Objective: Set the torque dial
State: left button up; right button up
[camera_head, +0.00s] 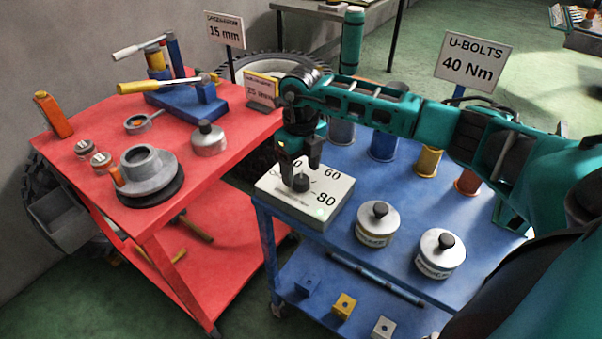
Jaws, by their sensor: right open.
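The torque dial box (334,207) is a pale block at the near left corner of the blue cart. Its top shows the numbers 60 and 80, and another number is partly hidden. A dark knob (301,181) stands on its top. My right gripper (301,170) points down over the box, its fingers open around or just above the knob; I cannot tell whether they touch it. A sign (472,62) behind the cart reads "U-BOLTS 40 Nm". My left gripper is not in view.
The blue cart (400,290) also carries two lidded tins (378,224) and several coloured cups (428,160) behind my arm. The red cart (240,135) on the left holds a hub (150,167), a blue vise-like tool (190,100) and small jars. A narrow gap separates the carts.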

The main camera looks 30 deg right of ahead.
aim_at(301, 178)
notch_tip(301, 178, up, 10)
jog(key=shift+r, duration=0.2)
dwell(0.5)
